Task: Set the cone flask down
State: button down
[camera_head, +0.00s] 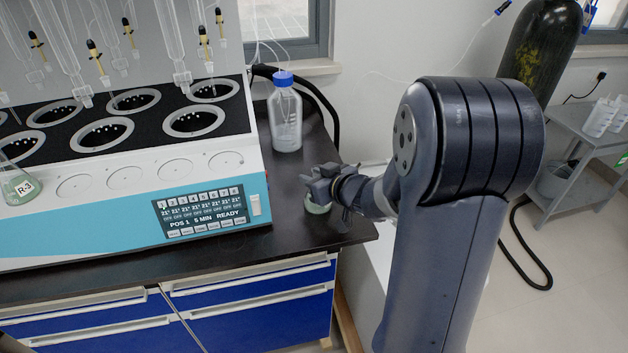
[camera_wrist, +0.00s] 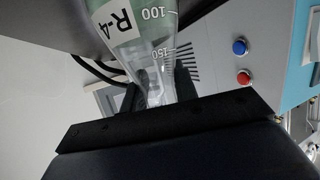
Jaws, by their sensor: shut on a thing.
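The cone flask (camera_wrist: 150,45) is clear, with a white R-4 label, white graduation marks and pale green liquid. In the wrist view its neck lies between the fingers of my gripper (camera_wrist: 155,92), which is shut on it. In the head view my gripper (camera_head: 325,184) is low at the right end of the black bench top (camera_head: 290,229), to the right of the distiller. The green bottom of the flask (camera_head: 317,206) shows just below the fingers, at or close above the bench surface; I cannot tell if it touches. The gripper hides most of the flask.
The white and blue multi distiller (camera_head: 130,215) fills the left of the bench. A flask labelled R-3 (camera_head: 17,187) stands on its front ledge. A blue-capped bottle (camera_head: 285,118) stands behind my gripper. The bench's right edge is close beside it. A grey cart (camera_head: 585,130) stands far right.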

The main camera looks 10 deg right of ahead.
jog(key=shift+r, duration=0.1)
jog(key=shift+f, duration=0.2)
jog(key=c, duration=1.1)
grip_release()
jog(key=shift+r, duration=0.1)
jog(key=shift+r, duration=0.2)
jog(key=p+v, duration=0.3)
jog(key=v, duration=0.9)
jog(key=shift+f, duration=0.2)
